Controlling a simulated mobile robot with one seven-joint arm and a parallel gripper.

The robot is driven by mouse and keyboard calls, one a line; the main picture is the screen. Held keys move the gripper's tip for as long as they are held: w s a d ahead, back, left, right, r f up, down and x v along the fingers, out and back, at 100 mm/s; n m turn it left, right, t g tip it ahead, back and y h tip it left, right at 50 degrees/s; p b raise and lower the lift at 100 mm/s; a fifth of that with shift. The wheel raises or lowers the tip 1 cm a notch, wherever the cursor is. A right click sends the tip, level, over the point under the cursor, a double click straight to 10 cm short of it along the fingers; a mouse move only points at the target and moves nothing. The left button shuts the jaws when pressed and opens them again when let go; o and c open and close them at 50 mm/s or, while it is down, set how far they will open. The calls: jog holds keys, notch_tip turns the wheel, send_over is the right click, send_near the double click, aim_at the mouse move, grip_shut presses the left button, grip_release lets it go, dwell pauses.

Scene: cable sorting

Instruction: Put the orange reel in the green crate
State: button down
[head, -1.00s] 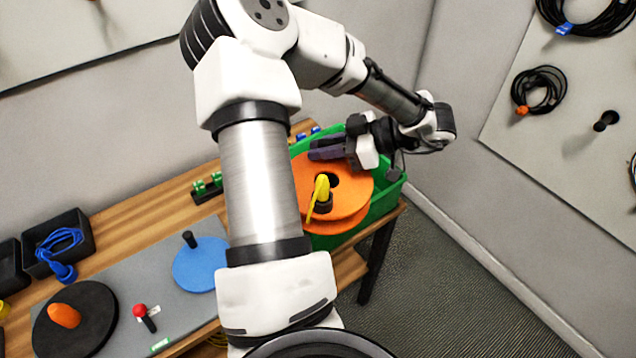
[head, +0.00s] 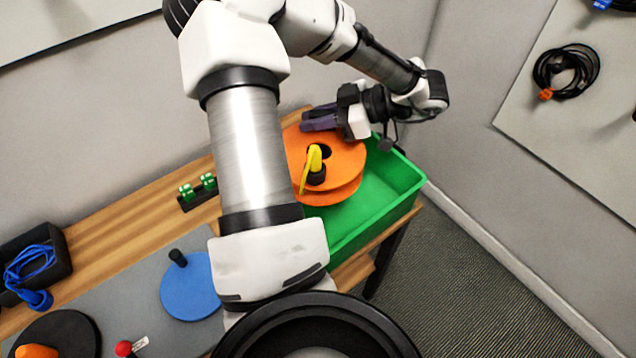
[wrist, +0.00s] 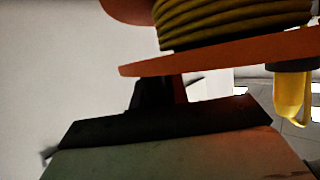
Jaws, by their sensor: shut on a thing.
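The orange reel (head: 338,172) has two orange flanges and a yellow plug (head: 313,160) at its hub. In the wrist view its flange (wrist: 215,55) and the yellow cable wound on it (wrist: 235,22) fill the top. My gripper (head: 318,118) is shut on the reel's far edge. The green crate (head: 385,205) stands at the right end of the bench. The reel is over the crate's left part and hides it there; the crate's right part shows empty. The wrist view does not show the crate, and I cannot tell the height of the gap.
My arm crosses the middle of the head view and hides part of the bench (head: 130,210). A green-plug rack (head: 198,192), a blue disc (head: 190,285) with a peg and a black bin (head: 35,262) with blue cable lie left. Walls stand behind and right.

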jog(key=shift+f+b, duration=0.7)
jog(key=shift+f, duration=7.35)
jog(key=shift+f, duration=0.2)
jog(key=c, duration=1.4)
grip_release()
jog(key=shift+o, duration=0.2)
jog(key=shift+r, duration=0.1)
